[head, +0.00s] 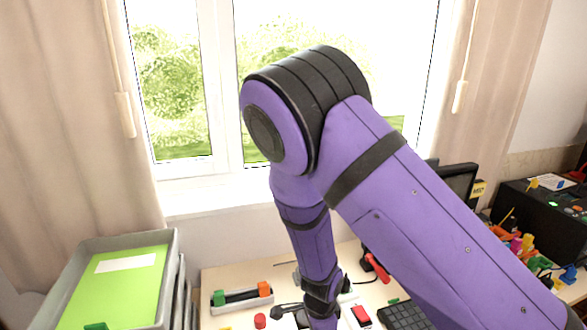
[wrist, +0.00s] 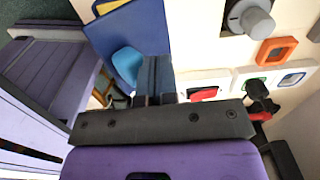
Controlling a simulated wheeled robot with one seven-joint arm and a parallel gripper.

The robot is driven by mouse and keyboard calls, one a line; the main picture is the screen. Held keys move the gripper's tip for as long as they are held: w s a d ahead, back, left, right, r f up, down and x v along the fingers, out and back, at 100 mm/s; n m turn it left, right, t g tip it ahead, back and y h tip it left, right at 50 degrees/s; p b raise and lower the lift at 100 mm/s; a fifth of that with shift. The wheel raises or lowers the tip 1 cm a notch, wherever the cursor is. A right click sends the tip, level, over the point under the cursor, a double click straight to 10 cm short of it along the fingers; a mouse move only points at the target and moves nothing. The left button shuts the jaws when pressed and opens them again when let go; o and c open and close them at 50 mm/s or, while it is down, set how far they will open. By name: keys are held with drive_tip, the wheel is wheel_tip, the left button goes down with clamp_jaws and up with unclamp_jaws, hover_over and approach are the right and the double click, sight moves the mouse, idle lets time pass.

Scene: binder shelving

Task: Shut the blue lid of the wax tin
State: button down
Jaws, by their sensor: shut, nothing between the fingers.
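A light blue rounded piece (wrist: 127,62), which looks like the wax tin's lid, shows in the wrist view just left of my fingertips. It seems to stand raised; its tilt is hard to tell. A small dark and brownish patch below it may be the tin, but most of that is hidden by my gripper. My gripper (wrist: 156,62) is shut and empty, its dark fingers beside the blue piece; whether they touch it I cannot tell. In the head view my arm hides the fingers, and I see no blue lid there.
A dark blue panel (wrist: 133,28) lies behind the blue piece. To the right are a red rocker switch (wrist: 202,93), an orange frame (wrist: 276,50) and a grey knob (wrist: 257,22). The desk also holds a grey tray (head: 172,255), a keyboard (head: 406,314) and a black box (head: 540,207).

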drive_tip(key=shift+s, duration=0.1)
drive_tip(key=shift+s+d+f, duration=0.15)
drive_tip(key=shift+s+d, duration=0.05)
drive_tip(key=shift+s, duration=0.35)
drive_tip(key=shift+s+d+f, duration=0.2)
drive_tip(key=shift+s+f, duration=0.1)
drive_tip(key=shift+s, duration=0.3)
drive_tip(key=shift+s+d+f, duration=0.1)
drive_tip(key=shift+s+f, duration=0.3)
drive_tip(key=shift+s, duration=0.15)
